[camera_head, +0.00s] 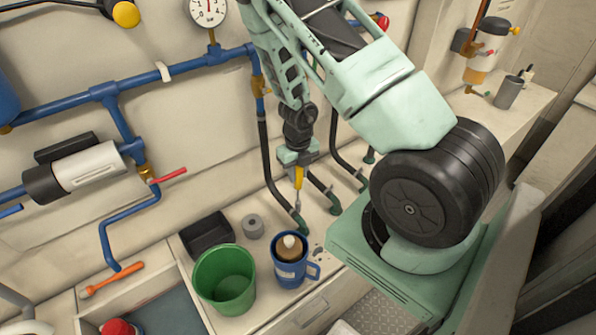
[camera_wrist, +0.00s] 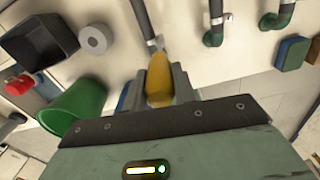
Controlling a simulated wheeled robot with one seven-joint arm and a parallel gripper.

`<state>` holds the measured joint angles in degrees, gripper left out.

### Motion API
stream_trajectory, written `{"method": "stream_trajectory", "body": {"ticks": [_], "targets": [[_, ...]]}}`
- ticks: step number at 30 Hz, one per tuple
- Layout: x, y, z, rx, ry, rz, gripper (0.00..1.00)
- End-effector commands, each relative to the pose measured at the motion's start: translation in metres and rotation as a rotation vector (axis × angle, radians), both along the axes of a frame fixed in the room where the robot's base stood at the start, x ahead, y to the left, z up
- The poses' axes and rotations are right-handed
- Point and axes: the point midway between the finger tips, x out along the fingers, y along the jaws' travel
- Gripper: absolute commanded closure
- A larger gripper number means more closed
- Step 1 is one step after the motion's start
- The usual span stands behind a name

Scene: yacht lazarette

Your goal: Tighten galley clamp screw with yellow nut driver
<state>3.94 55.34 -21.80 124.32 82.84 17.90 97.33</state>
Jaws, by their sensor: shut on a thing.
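My gripper (camera_head: 298,157) is shut on the yellow nut driver (camera_head: 298,178), which hangs roughly upright with its shaft down. In the wrist view the yellow handle (camera_wrist: 160,78) sits between the two grey fingers. Several black hoses run down to green fittings on the counter. The driver's lower end is close above the nearest hose's green end (camera_head: 302,224); whether they touch I cannot tell. This hose also shows in the wrist view (camera_wrist: 143,20), just beyond the driver. The clamp screw is too small or hidden to make out.
A blue mug (camera_head: 287,276) with a brown, white-topped thing in it stands in front of the hoses. Left of it are a green bucket (camera_head: 219,290), a grey roll (camera_head: 253,227) and a black bin (camera_head: 205,238). Blue pipes (camera_head: 70,102) line the wall.

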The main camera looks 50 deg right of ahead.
Motion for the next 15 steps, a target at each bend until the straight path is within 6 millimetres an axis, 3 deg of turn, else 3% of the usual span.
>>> {"method": "stream_trajectory", "body": {"ticks": [15], "targets": [[0.0, 0.0002, 0.0017, 0.001, 0.0, -0.125, 1.0]]}}
